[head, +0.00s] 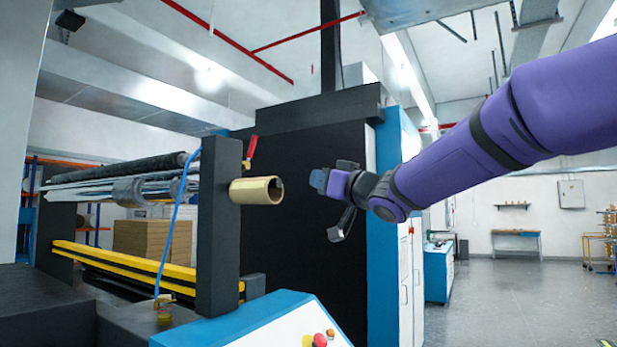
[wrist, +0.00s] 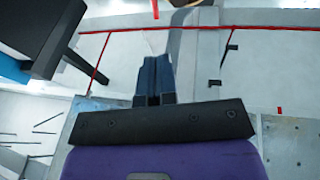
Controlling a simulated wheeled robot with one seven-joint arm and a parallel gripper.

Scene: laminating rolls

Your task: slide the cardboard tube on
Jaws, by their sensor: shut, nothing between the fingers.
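The cardboard tube (head: 254,191) is tan and hollow. It sticks out level from the right side of the dark upright post (head: 218,225) of the laminating machine, with its open end facing right. How far it reaches past the post on the left is hidden. My gripper (head: 316,180) is to the right of the tube's open end, with a gap between them, and is not touching it. The blue fingers are shut and empty; they also show shut in the wrist view (wrist: 153,80). The tube is not recognizable in the wrist view.
Rollers (head: 130,188) run left from the post, with a yellow bar (head: 125,262) below. A blue hose (head: 174,225) hangs beside the post. A blue-edged control panel (head: 260,325) with buttons stands below. A tall black cabinet (head: 300,240) is behind. Open floor lies at right.

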